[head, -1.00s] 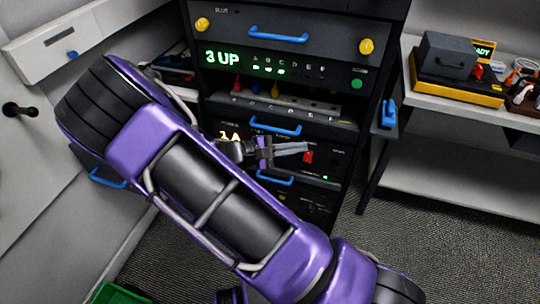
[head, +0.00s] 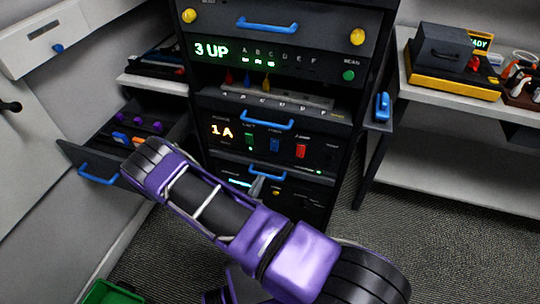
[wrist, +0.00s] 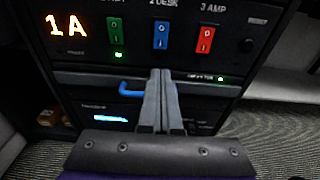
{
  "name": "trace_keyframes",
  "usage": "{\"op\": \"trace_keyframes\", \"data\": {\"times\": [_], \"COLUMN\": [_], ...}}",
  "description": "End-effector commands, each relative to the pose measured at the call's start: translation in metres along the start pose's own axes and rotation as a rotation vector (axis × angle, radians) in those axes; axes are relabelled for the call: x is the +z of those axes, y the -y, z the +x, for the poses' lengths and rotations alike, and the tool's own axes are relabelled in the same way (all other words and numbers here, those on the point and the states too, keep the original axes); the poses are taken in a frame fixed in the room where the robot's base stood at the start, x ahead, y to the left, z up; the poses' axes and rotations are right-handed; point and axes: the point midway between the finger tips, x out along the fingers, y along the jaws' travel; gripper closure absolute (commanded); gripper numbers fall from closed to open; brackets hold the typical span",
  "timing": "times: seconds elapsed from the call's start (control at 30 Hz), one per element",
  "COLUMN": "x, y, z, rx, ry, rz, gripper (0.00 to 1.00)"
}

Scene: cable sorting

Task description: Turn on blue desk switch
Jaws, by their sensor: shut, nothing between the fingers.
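The blue desk switch (head: 275,145) is a rocker on the black rack's panel, between a green switch (head: 249,141) and a red switch (head: 300,149). In the wrist view the blue switch (wrist: 161,35) sits under the label "2 DESK". A lit green light shows under the green switch; I see no lit light under the blue one. My gripper (wrist: 161,73) is shut and empty, its fingertips pointing at the panel just below the blue switch in the picture. In the head view my gripper (head: 257,186) is mostly hidden behind my arm.
An amber display (head: 222,131) reads "1A" left of the switches. A blue handle (head: 267,123) juts out above the panel and another (head: 267,172) below it. An open drawer (head: 115,150) is at the left. A shelf (head: 440,95) with equipment stands at the right.

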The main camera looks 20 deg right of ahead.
Motion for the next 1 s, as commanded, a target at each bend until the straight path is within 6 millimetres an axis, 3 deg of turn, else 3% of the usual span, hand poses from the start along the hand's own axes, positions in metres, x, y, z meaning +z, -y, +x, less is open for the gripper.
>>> {"op": "trace_keyframes", "data": {"times": [0.2,0.33,0.8,1.0], "x": [0.001,0.0,0.0,0.001], "y": [0.0,0.0,0.001,0.0], "z": [0.002,0.014,0.108,0.133], "rx": [-0.001,-0.002,-0.004,-0.003], "ry": [0.001,0.002,0.003,0.002], "rz": [0.002,0.004,0.005,0.004], "gripper": [1.0,1.0,1.0,1.0]}}
